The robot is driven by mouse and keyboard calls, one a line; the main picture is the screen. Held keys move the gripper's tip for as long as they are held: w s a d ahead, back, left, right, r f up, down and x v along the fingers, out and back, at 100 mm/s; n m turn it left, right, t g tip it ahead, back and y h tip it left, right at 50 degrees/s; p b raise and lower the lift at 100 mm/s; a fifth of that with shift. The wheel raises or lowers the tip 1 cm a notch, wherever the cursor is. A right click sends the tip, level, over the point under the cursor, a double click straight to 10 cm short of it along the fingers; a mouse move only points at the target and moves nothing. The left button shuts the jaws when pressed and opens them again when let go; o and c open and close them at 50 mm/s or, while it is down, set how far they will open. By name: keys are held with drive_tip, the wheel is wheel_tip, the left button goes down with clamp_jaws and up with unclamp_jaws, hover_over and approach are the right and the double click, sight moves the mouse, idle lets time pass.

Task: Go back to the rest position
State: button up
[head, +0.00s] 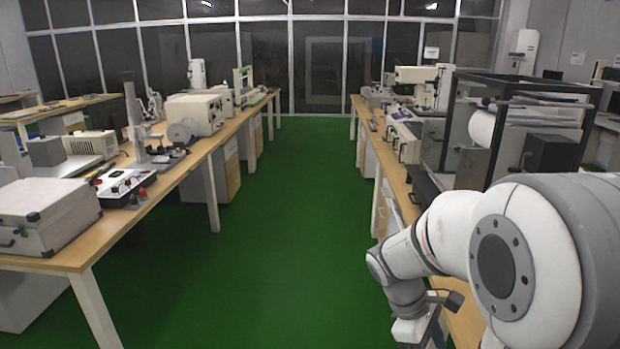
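My white and grey arm fills the lower right of the head view. Its wrist hangs down beside the right bench. My gripper (437,335) is at the bottom edge, only partly in view. Its fingertips are cut off or too small to make out, so I cannot tell whether it is open or shut. I see nothing held in the part that shows.
A green floor aisle (290,220) runs clear ahead to the dark window wall. The left bench (150,205) holds a grey case (45,215) and several instruments. The right bench (395,178), close to my arm, holds a black-framed glass enclosure (470,130).

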drive_tip(key=s+a+r+m+t+y+p, duration=0.3)
drive_tip(key=s+a+r+m+t+y, duration=0.2)
drive_tip(key=r+m, duration=0.5)
drive_tip(key=shift+s+a+r+m+t+p, duration=0.15)
drive_tip(key=shift+s+a+m+t+p, duration=0.2)
drive_tip(key=shift+s+a, duration=1.15)
drive_tip(key=shift+s+d, duration=0.1)
